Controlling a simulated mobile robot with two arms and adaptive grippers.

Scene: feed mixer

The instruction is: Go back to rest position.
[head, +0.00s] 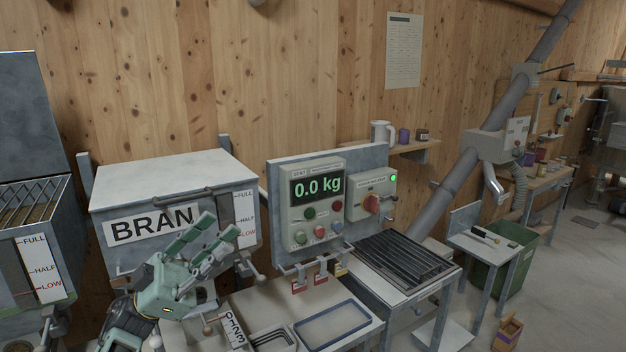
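My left gripper (207,240) comes in from the lower left of the head view. My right gripper is not in view.
A control panel (327,205) reading 0.0 kg stands right of the bin, above a bench with a dark-rimmed tray (331,322). A grated hopper (403,257), a small table (487,240) and a green bin (515,270) stand further right. Floor (570,290) is clear at far right.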

